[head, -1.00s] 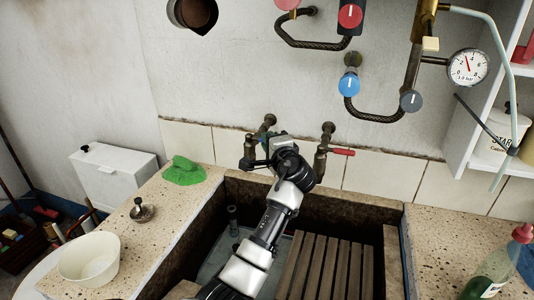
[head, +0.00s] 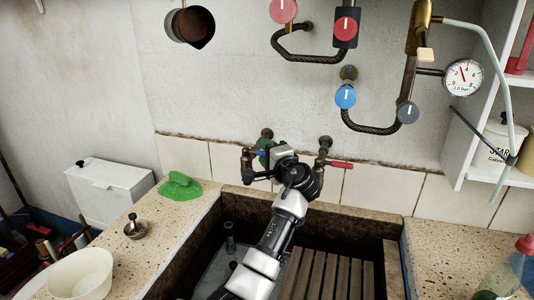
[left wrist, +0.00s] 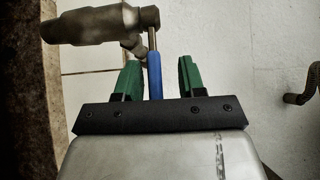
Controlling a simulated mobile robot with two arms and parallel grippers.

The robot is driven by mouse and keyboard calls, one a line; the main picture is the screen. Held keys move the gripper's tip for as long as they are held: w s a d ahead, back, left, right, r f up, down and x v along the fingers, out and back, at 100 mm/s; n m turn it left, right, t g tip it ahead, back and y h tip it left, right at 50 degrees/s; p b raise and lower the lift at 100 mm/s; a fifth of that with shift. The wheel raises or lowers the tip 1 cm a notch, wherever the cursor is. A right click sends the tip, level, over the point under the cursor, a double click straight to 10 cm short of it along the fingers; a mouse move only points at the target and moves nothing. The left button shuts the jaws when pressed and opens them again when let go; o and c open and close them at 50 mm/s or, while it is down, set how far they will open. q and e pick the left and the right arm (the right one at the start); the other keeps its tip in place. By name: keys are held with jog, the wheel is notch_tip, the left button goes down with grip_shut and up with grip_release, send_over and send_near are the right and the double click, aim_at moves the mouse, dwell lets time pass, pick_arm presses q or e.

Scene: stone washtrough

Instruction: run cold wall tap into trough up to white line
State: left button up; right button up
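The cold wall tap (head: 266,134) is on the tiled wall above the left part of the trough. Its blue lever (left wrist: 154,75) shows in the left wrist view. My left gripper (left wrist: 159,72) is open, with one green fingertip on each side of the lever and gaps on both sides. In the head view the left gripper (head: 264,160) is at this tap and partly covers it. The stone trough (head: 345,212) lies below. No running water shows. I cannot make out the white line; my arm hides part of the inside. My right gripper is out of view.
A second tap with a red lever (head: 341,165) is close to the right. A slatted wooden rack (head: 326,275) and an upright pipe (head: 229,238) are in the trough. A green cloth (head: 180,187) and white bowl (head: 82,274) are on the left ledge.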

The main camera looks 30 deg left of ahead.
pick_arm(q)
jog(key=shift+f, duration=0.15)
jog(key=shift+s+d, duration=0.15)
jog(key=shift+d, duration=0.15)
jog(key=b+v, duration=0.1)
jog(key=v, duration=0.9)
jog(key=shift+b, duration=0.35)
dwell(0.6)
